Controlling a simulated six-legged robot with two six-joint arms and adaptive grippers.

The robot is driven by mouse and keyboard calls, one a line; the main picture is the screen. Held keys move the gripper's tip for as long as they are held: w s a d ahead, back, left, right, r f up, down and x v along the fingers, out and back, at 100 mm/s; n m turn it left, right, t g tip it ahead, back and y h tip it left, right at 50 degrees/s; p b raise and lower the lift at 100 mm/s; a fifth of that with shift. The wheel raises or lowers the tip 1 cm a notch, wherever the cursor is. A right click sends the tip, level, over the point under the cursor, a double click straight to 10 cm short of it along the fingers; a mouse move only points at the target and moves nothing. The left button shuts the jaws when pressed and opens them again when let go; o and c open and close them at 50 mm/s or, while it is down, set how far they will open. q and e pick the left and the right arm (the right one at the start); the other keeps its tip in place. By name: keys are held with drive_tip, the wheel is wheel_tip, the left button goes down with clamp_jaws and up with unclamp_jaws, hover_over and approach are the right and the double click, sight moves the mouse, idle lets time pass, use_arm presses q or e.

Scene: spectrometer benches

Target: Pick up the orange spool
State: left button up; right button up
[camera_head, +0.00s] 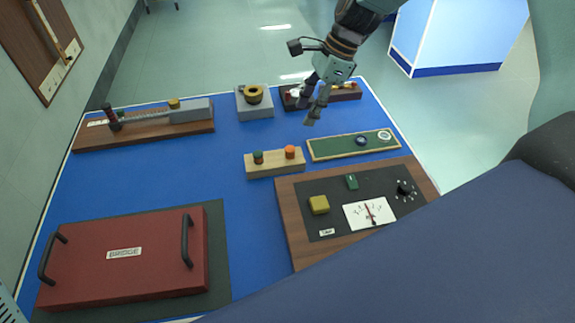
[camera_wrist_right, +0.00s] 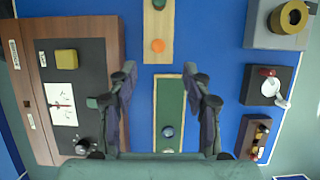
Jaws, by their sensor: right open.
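The orange spool (camera_head: 290,152) stands on a pale wooden block (camera_head: 276,170), right of a dark green spool (camera_head: 258,157). In the right wrist view the orange spool (camera_wrist_right: 158,45) shows as a disc on the block (camera_wrist_right: 158,25), just beyond the gap between the fingertips. My right gripper (camera_head: 307,108) is open and empty, pointing down, above the table and beyond the block in the head view. In the wrist view its fingers (camera_wrist_right: 159,70) straddle the view of the green tray (camera_wrist_right: 170,95). My left gripper is not in view.
The green tray (camera_head: 330,148) with round pieces lies right of the block. A meter panel (camera_head: 290,200) is in front. A grey box with a brass ring (camera_head: 254,103) and a dark stand (camera_head: 345,92) stand behind. A red case (camera_head: 130,270) lies front left. Blue tabletop (camera_head: 190,175) is clear left of the block.

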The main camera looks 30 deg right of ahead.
drive_tip(key=b, duration=0.3)
approach(291, 148)
drive_tip(key=w+f, duration=0.1)
drive_tip(key=x, duration=0.2)
drive_tip(key=b+x, duration=0.1)
drive_tip(key=x, duration=0.2)
drive_tip(key=b+x, duration=0.1)
drive_tip(key=x, duration=0.1)
drive_tip(key=shift+s+a+f, duration=0.2)
drive_tip(key=shift+s+f, duration=0.1)
drive_tip(key=shift+s, duration=0.1)
drive_tip(key=shift+s+a+f, duration=0.1)
drive_tip(key=shift+a, duration=0.15)
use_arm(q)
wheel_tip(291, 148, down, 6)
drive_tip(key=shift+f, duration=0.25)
use_arm(e)
drive_tip(key=shift+d+f, duration=0.1)
drive_tip(key=c, duration=0.7)
clamp_jaws()
